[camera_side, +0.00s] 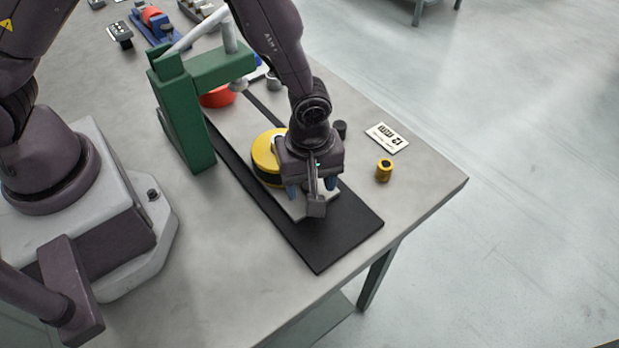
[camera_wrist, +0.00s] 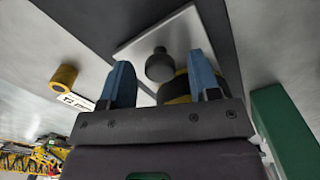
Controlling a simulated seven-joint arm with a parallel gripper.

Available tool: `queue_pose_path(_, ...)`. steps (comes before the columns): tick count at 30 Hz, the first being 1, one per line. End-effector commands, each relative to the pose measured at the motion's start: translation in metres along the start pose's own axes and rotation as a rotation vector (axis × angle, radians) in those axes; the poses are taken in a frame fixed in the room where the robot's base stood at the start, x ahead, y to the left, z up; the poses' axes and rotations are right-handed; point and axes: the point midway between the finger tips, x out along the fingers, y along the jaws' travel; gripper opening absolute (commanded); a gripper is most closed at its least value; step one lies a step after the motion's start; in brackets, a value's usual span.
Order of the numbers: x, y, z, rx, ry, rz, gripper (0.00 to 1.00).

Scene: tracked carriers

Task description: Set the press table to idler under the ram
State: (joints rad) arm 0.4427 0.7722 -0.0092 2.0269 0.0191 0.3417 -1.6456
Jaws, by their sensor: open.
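The press table is a pale sliding plate (camera_side: 229,127) on a long black track (camera_side: 335,243); its end also shows in the wrist view (camera_wrist: 146,38). It carries a yellow-topped dark round piece (camera_side: 266,150) near my gripper and a red round piece (camera_side: 214,98) by the green press (camera_side: 186,112). The ram (camera_side: 238,85) hangs above the table near the red piece. I cannot tell which station is the idler. My gripper (camera_side: 311,187) is open over the table's near end. In the wrist view its blue fingers are on either side of a dark knob (camera_wrist: 159,66); contact is unclear.
A small yellow cylinder (camera_side: 384,171), a "12 mm" card (camera_side: 388,137) and a dark cylinder (camera_side: 340,129) stand right of the track. A blue fixture (camera_side: 153,25) with a red part is at the back. The bench front right is clear.

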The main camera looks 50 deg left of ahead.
Motion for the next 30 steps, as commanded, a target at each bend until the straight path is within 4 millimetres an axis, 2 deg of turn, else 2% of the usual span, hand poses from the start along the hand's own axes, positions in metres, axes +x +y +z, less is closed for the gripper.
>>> queue_pose_path(4,0.0,0.0,0.0,0.0,0.0,0.0,0.57)
queue_pose_path(9,0.0,0.0,0.0,0.0,0.0,0.0,0.17)
queue_pose_path(11,0.0,0.0,0.0,0.0,0.0,0.0,0.04)
queue_pose_path(12,0.0,0.0,0.0,0.0,0.0,0.0,0.0)
queue_pose_path(16,-0.001,-0.001,-0.003,-0.001,0.0,-0.001,0.0)
queue_pose_path(19,-0.001,-0.006,-0.017,-0.007,0.001,-0.002,0.0)
queue_pose_path(27,-0.001,-0.035,-0.089,-0.014,0.001,-0.001,0.0)
queue_pose_path(30,-0.001,-0.044,-0.108,-0.01,0.001,-0.001,0.0)
